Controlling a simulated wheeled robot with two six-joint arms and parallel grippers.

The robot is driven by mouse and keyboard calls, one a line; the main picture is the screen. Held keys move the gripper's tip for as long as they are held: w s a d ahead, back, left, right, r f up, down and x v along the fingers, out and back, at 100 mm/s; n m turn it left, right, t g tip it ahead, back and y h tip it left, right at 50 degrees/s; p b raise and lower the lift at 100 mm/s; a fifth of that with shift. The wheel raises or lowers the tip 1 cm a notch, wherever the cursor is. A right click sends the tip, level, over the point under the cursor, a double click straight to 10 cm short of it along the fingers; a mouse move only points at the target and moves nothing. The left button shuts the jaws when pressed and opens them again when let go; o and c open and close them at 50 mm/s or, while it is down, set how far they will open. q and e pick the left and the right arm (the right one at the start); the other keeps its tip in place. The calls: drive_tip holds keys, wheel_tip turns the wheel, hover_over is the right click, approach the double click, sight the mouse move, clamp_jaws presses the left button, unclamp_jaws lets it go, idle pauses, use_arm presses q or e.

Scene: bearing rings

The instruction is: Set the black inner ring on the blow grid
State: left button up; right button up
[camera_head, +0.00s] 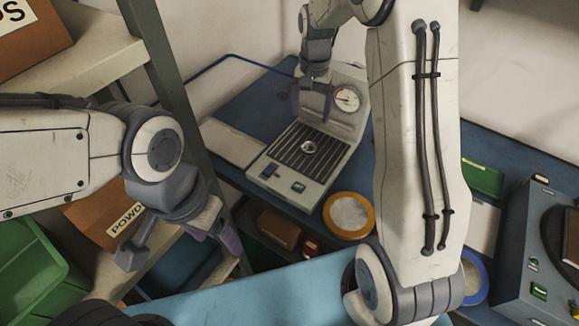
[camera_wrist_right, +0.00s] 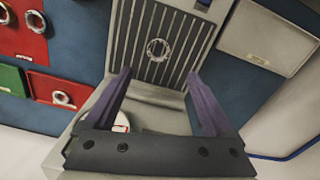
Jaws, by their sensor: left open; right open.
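The blow grid (camera_head: 284,164) is a grey machine top with dark slats; it also shows in the right wrist view (camera_wrist_right: 135,45). A small ring (camera_head: 308,147) lies flat on the slats near the middle, also seen in the right wrist view (camera_wrist_right: 149,49). It looks shiny grey; I cannot tell whether it is the black inner ring. My right gripper (camera_head: 312,96) is open above the back of the grid, and its fingers (camera_wrist_right: 157,75) are apart with nothing between them. My left gripper (camera_head: 182,249) is open and empty at the lower left, by the shelf.
A dial gauge (camera_head: 347,99) stands behind the grid. A round orange-rimmed dish (camera_head: 349,215) sits in front right of it. Red trays (camera_wrist_right: 64,87) with several rings and a green tray (camera_wrist_right: 13,80) lie beside the machine. A shelf post (camera_head: 172,70) stands at left.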

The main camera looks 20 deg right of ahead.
drive_tip(key=s+a+r+n, duration=0.3)
drive_tip(key=s+a+n, duration=0.1)
drive_tip(key=s+a, duration=0.4)
drive_tip(key=s+a+r+n, duration=0.3)
drive_tip(key=s+a+n, duration=0.1)
drive_tip(key=s+a, duration=0.35)
drive_tip(key=s+a+n+y, duration=0.1)
drive_tip(key=s+n, duration=0.5)
drive_tip(key=s, duration=0.9)
drive_tip(key=shift+s+a+f+n, duration=0.2)
drive_tip(key=shift+a+n, duration=0.1)
drive_tip(key=shift+n, duration=0.1)
